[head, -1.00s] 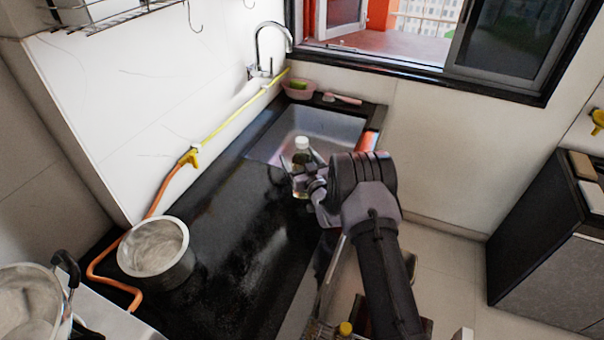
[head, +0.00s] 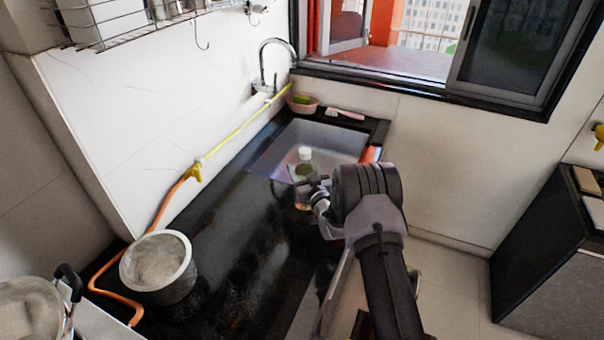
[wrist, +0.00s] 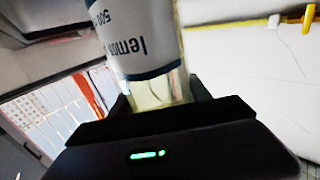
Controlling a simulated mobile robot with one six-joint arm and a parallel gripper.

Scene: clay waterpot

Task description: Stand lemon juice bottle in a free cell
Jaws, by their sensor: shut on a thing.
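The lemon juice bottle (head: 304,171) has a white cap, a clear body and greenish-yellow contents. It is upright in the head view, over the dark counter beside the sink. My gripper (head: 309,186) is shut on it from the right. In the wrist view the bottle's white and blue label (wrist: 143,38) reads "lemon", and its clear lower part sits between the fingers of my gripper (wrist: 160,98). Whether the bottle's base touches the counter cannot be told. No container with cells shows clearly in the current views.
A metal pot (head: 158,267) stands on the near left of the black counter (head: 225,235). An orange and yellow hose (head: 196,172) runs along the wall to the tap (head: 264,82). A pink bowl (head: 301,104) and a brush (head: 345,113) lie behind the sink (head: 335,137).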

